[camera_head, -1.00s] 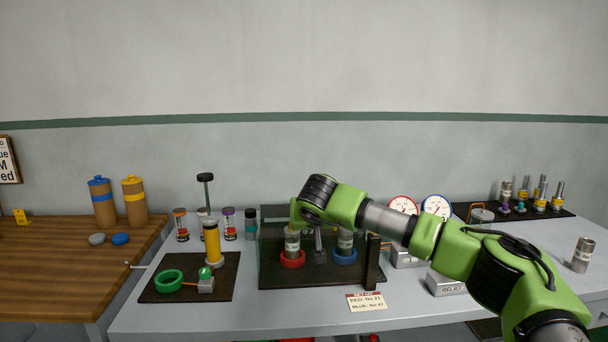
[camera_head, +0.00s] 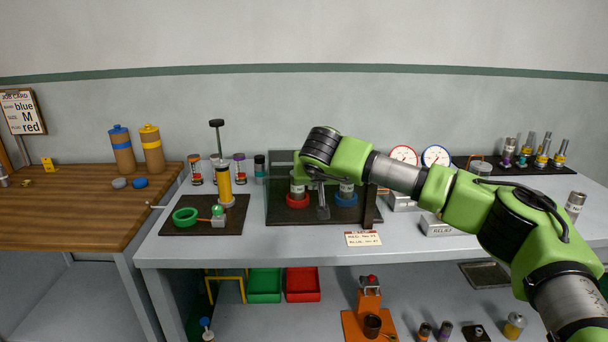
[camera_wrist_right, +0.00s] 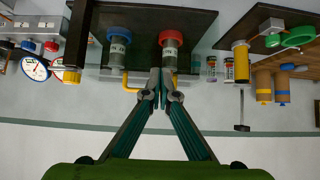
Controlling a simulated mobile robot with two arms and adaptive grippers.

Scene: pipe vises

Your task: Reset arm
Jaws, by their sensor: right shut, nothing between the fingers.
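My right arm reaches in from the right in the head view, its wrist (camera_head: 322,145) above the dark vise board (camera_head: 282,215). My right gripper (camera_wrist_right: 160,88) is shut and empty in the upside-down wrist view, its fingertips between two labelled grey cylinders. One cylinder stands in a red ring (camera_head: 297,201) and the other in a blue ring (camera_head: 346,200). The rings also show in the wrist view, red (camera_wrist_right: 171,36) and blue (camera_wrist_right: 117,32). In the head view the wrist partly covers the cylinders. My left gripper is not in view.
A small board with a yellow cylinder (camera_head: 224,182) and green ring (camera_head: 185,217) lies to the left. Two gauges (camera_head: 436,156) and a grey block (camera_head: 436,225) stand right. Green (camera_head: 264,285) and red (camera_head: 303,284) bins sit on the lower shelf. Open wall space lies above the arm.

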